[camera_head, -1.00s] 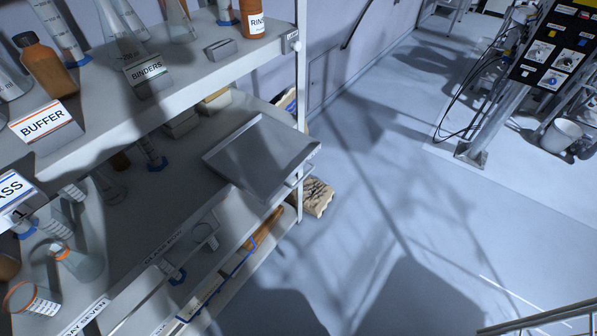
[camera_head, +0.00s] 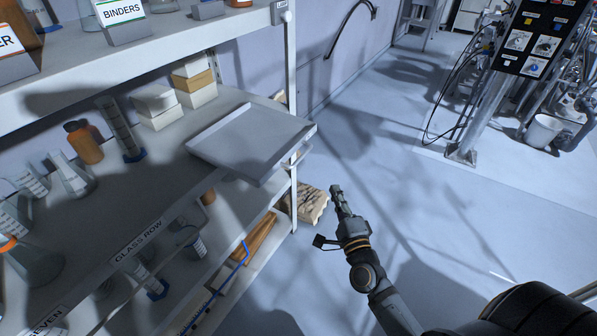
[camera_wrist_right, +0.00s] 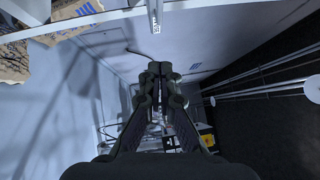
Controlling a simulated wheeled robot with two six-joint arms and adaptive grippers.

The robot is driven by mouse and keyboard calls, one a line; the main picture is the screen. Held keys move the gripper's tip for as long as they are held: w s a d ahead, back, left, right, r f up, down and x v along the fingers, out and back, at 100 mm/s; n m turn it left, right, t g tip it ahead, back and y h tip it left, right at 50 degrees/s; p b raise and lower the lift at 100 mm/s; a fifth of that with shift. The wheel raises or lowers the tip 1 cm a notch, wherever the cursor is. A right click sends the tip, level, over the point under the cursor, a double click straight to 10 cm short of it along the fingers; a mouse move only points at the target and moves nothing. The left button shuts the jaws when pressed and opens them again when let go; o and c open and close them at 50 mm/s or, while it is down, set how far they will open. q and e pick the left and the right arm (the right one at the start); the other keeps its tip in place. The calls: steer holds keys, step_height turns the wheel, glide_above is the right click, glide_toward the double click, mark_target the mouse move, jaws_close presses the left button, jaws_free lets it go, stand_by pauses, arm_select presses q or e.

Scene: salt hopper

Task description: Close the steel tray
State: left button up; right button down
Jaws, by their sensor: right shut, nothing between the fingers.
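The steel tray (camera_head: 250,142) is a flat grey tray with a low rim at the right end of the middle shelf. Its front right corner sticks out past the shelf edge, near the white post. My right gripper (camera_head: 337,190) is in the head view, to the right of the tray and apart from it, above the floor. In the right wrist view its fingers (camera_wrist_right: 155,70) are together with nothing between them. My left gripper is not in view.
The shelf unit's white post (camera_head: 291,100) stands beside the tray. White boxes (camera_head: 155,105) and bottles stand left of the tray. The floor to the right is clear up to a machine stand (camera_head: 480,115).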

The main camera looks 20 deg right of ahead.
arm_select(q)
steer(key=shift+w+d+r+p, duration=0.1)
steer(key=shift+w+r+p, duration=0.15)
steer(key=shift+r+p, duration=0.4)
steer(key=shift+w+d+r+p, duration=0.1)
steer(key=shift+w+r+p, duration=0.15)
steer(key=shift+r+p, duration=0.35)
arm_select(e)
steer(key=w+a+r, duration=0.1)
steer(key=w+r, duration=0.1)
steer(key=w, duration=1.1)
steer(key=shift+a, duration=0.1)
